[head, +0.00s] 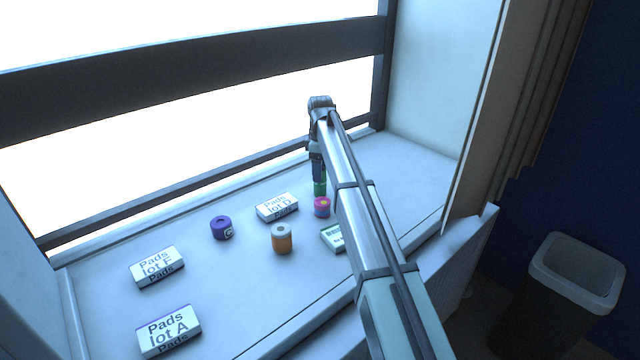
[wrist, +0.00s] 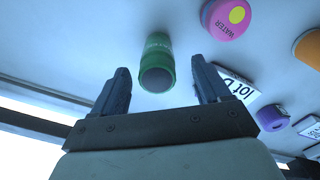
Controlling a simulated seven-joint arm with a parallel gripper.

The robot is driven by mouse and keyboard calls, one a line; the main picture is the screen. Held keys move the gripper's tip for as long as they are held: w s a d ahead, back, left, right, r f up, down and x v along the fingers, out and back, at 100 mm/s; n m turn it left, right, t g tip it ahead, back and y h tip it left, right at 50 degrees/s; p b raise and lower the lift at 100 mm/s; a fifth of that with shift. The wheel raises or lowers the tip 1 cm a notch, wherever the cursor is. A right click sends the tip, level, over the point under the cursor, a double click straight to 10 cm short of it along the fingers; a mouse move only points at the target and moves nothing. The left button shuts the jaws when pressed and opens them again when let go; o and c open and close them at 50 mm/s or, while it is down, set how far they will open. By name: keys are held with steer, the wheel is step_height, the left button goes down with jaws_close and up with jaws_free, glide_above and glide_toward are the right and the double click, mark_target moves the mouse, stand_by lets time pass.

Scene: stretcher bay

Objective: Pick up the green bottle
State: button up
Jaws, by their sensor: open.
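The green bottle (head: 319,188) stands on the white window sill, below the end of my arm in the head view. In the wrist view the green bottle (wrist: 157,62) has a grey end and white lettering, and lies between and just beyond my fingertips. My gripper (wrist: 163,80) is open, with one finger on each side of the bottle and visible gaps. In the head view my gripper (head: 318,168) points down at the bottle and partly hides it.
A pink container (head: 322,207) stands close to the bottle. Nearby are a Pads lot D box (head: 277,207), an orange container (head: 281,240), a purple roll (head: 221,228) and a green-white box (head: 333,238). The Pads lot F (head: 157,267) and lot A (head: 169,331) boxes lie left.

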steer(key=shift+w+f, duration=0.2)
steer(key=shift+f, duration=2.35)
steer(key=shift+c, duration=0.3)
steer(key=c, duration=1.2)
steer(key=shift+o, duration=0.2)
steer(key=shift+r, duration=0.15)
